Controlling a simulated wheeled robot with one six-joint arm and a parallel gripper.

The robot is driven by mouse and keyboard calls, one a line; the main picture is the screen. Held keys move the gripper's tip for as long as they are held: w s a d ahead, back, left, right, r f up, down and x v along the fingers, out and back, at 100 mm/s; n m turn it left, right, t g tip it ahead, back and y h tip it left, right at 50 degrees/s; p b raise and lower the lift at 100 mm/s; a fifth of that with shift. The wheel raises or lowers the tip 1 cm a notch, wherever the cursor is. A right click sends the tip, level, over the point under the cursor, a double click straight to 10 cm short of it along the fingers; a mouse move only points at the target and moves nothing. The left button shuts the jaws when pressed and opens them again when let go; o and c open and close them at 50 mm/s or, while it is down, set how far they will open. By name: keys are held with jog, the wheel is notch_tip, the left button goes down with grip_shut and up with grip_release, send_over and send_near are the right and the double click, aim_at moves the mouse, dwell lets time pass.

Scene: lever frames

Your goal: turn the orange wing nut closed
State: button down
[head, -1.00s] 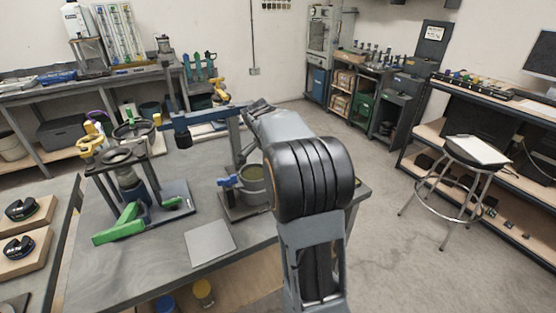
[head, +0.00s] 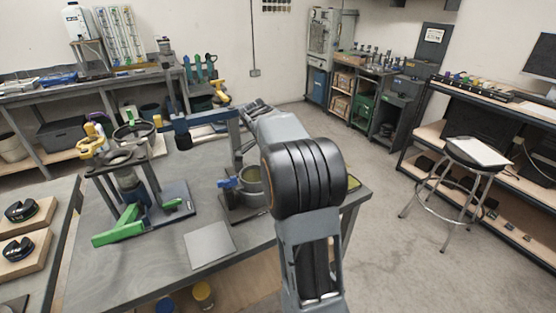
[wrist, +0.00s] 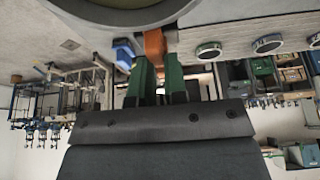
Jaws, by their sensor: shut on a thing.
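The orange wing nut (wrist: 154,44) shows at the top middle of the wrist view, beside a blue handle (wrist: 124,54) and under a large round rim (wrist: 120,14). My gripper (wrist: 156,66) has green fingers, one on each side of the orange piece, and is shut on it. In the head view my arm hides the gripper and the wing nut. A grey pot (head: 252,187) with a blue handle (head: 228,183) stands there on the workbench, just left of my arm.
A stand with a green lever (head: 118,232) is on the left of the bench (head: 160,275). A grey plate (head: 209,245) lies at the front. A blue beam on a post (head: 205,118) rises behind the pot. A stool (head: 475,160) is at the right; the floor between is clear.

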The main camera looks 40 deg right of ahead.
jog(key=c, duration=1.2)
grip_release()
jog(key=shift+o, duration=0.2)
jog(key=s+p+v, duration=0.1)
jog(key=v, duration=1.2)
jog(key=shift+w+r, duration=0.4)
jog(key=shift+w, duration=0.05)
jog(key=shift+a, duration=0.1)
